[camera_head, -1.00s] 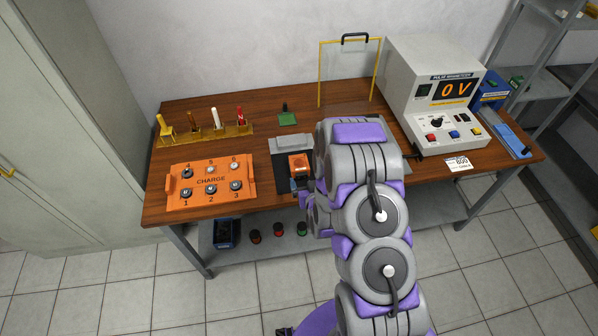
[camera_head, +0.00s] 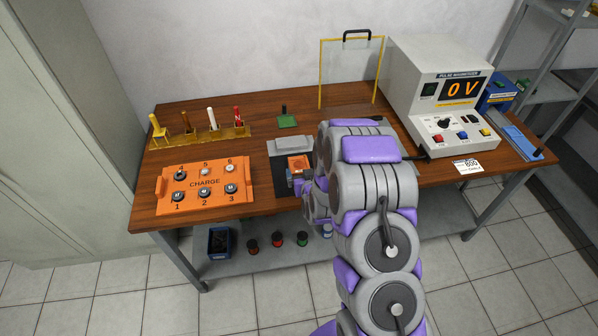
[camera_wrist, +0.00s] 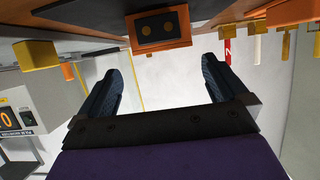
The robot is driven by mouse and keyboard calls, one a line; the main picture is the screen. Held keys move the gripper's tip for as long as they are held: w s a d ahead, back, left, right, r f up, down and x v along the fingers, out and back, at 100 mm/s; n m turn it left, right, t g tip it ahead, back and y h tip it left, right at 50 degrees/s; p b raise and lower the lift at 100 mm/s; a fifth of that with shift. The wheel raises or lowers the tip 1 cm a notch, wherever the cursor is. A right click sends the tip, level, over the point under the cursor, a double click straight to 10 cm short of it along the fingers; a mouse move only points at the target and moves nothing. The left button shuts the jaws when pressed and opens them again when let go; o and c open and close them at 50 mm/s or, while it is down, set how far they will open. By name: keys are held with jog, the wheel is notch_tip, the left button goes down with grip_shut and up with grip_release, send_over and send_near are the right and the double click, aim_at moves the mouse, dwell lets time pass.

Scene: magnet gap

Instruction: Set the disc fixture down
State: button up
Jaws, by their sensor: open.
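An orange block (camera_head: 299,164), which I take to be the disc fixture, stands at the dark pad beside the grey block in the middle of the bench. In the wrist view, which looks upside down, an orange block with a dark face and two round marks (camera_wrist: 158,28) is just beyond the fingertips. My gripper (camera_wrist: 160,82) is open, its two dark fingers wide apart with nothing between them. In the head view my gripper (camera_head: 298,184) is small, close to the block's near side and partly hidden by my arm. I cannot make out a disc.
The orange CHARGE panel (camera_head: 205,185) lies at left, with a yellow rack (camera_head: 198,137) of upright rods behind it. The pulse magnetizer (camera_head: 430,85) reads 0 V at right. A yellow-framed clear screen (camera_head: 348,72) stands at the back. My arm covers the right middle of the bench.

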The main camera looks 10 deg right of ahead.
aim_at(299, 167)
jog(key=shift+a+f+b+x, duration=0.15)
jog(key=shift+b+x, duration=0.15)
jog(key=shift+x, duration=0.75)
jog(key=shift+a+f+b+x, duration=0.1)
jog(key=shift+b+x, duration=0.25)
jog(key=shift+x, duration=0.65)
jog(key=shift+a+f+b+x, duration=0.15)
jog(key=shift+b+x, duration=0.15)
jog(key=shift+x, duration=0.75)
jog(key=shift+s+d+r, duration=0.1)
jog(key=shift+s, duration=0.05)
jog(key=c, duration=1.6)
